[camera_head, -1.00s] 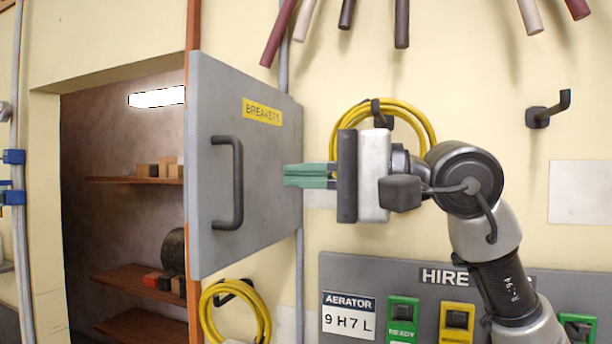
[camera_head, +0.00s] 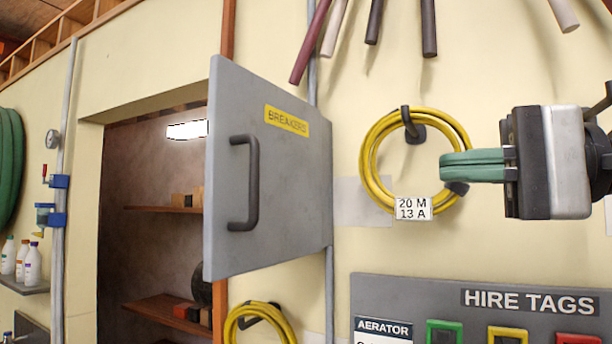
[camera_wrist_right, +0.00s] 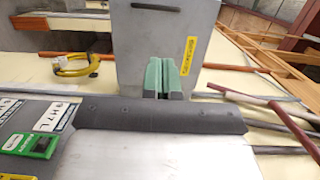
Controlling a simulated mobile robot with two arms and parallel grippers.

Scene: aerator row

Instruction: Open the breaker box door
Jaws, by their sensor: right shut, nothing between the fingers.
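The grey breaker box door (camera_head: 285,185) carries a yellow BREAKERS label (camera_head: 286,121) and a dark bar handle (camera_head: 245,183). It stands out from the wall at an angle, its handle-side edge nearer to me than its right edge. Whatever lies behind it is hidden. My right gripper (camera_head: 442,166) is shut and empty, its green fingers pointing left, apart from the door and to its right, in front of a yellow cable coil. In the right wrist view the green fingertips (camera_wrist_right: 160,62) overlap the grey door (camera_wrist_right: 140,40) beyond them. My left gripper is not in view.
A yellow cable coil (camera_head: 375,190) hangs on a wall hook, with another coil (camera_head: 262,318) below the door. The HIRE TAGS board (camera_head: 420,295) is at lower right. A vertical pipe (camera_head: 329,290) runs beside the door's right edge. A shelved recess (camera_head: 150,220) opens at left.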

